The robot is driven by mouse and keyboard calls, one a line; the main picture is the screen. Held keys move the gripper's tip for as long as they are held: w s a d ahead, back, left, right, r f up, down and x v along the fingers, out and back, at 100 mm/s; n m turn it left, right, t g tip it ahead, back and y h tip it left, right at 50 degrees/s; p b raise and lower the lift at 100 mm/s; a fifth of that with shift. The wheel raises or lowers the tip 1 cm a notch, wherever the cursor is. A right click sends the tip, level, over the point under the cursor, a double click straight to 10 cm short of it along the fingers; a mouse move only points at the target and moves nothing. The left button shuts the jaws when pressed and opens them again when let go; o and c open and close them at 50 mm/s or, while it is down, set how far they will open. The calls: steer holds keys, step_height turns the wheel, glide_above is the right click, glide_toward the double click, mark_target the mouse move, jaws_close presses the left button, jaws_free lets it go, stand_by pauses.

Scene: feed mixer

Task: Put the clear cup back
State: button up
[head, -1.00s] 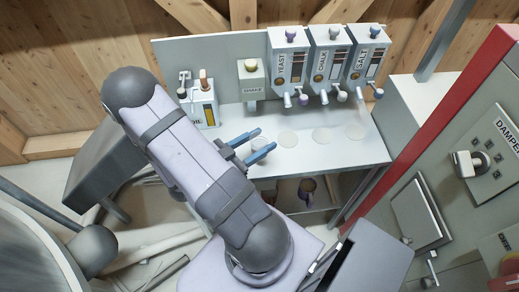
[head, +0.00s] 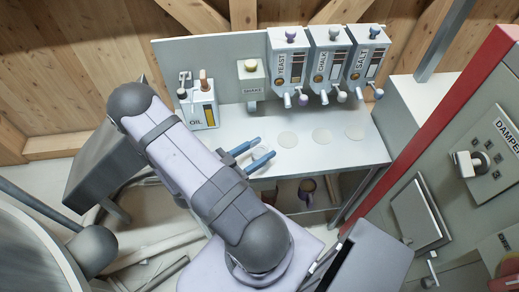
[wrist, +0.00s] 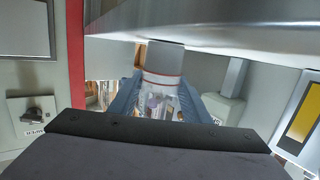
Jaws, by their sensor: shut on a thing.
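My gripper (head: 264,148) is over the front left of the white counter (head: 330,160), its two blue fingers pointing toward the round marks. In the wrist view the fingers are shut on the clear cup (wrist: 160,97), a see-through vessel with a red line near its top. The cup looks upright there. A grey cylinder (wrist: 165,58) shows just above it; I cannot tell whether they touch. In the head view the cup is only faintly visible between the fingers.
Yeast (head: 290,62), chalk (head: 328,60) and salt (head: 366,58) dispensers hang at the back, above pale round marks (head: 322,135). The oil can (head: 201,105) and shake box (head: 251,78) stand left. A mug (head: 307,188) is on the shelf below. The counter's right part is clear.

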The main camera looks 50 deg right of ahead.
steer(key=shift+f, duration=0.15)
steer(key=o, duration=1.2)
steer(key=shift+a+r, duration=0.1)
steer(key=shift+r, duration=0.1)
steer(key=b+v, duration=0.2)
steer(key=v, duration=0.9)
steer(key=shift+a, duration=0.4)
steer(key=shift+w+r, duration=0.1)
steer(key=shift+w, duration=0.1)
